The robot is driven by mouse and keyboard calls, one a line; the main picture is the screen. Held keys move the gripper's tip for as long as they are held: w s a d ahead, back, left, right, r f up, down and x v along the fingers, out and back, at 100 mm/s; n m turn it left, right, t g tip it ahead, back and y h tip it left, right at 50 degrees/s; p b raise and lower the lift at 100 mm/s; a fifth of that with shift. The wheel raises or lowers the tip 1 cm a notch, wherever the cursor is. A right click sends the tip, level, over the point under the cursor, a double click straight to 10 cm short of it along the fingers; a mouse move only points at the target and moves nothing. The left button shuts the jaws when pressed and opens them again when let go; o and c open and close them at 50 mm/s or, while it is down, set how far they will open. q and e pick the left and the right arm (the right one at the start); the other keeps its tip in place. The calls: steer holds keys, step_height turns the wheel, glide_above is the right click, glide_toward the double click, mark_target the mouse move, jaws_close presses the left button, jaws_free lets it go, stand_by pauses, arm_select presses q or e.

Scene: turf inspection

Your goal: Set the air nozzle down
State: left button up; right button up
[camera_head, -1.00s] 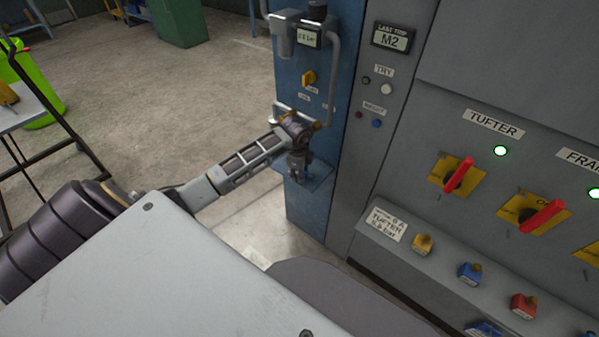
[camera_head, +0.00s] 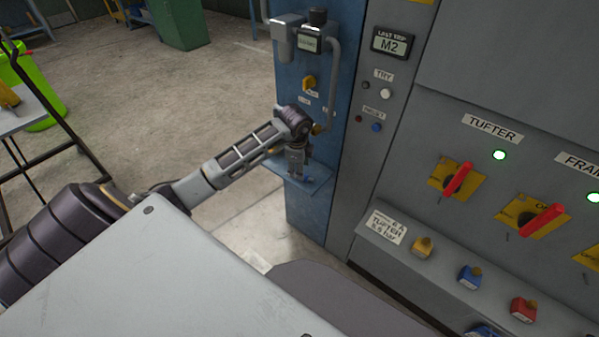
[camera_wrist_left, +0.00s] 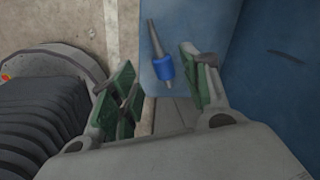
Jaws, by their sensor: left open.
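The air nozzle (camera_wrist_left: 163,66) has a blue body and a thin grey tip. In the left wrist view it lies on the blue shelf (camera_wrist_left: 176,22), between my spread fingers, with a visible gap to the right finger. My left gripper (camera_wrist_left: 157,86) is open, with green pads on both sides. In the head view my left gripper (camera_head: 297,172) points down just over the small shelf (camera_head: 320,180) on the blue panel. A bit of blue shows beside its fingertips, too small to make out well. My right gripper is in neither current view.
The grey control cabinet (camera_head: 450,100) stands at right.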

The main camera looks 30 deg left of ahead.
arm_select(q)
step_height(320, 180, up, 7)
steer(key=s, duration=0.1)
steer(key=shift+d+f, duration=0.15)
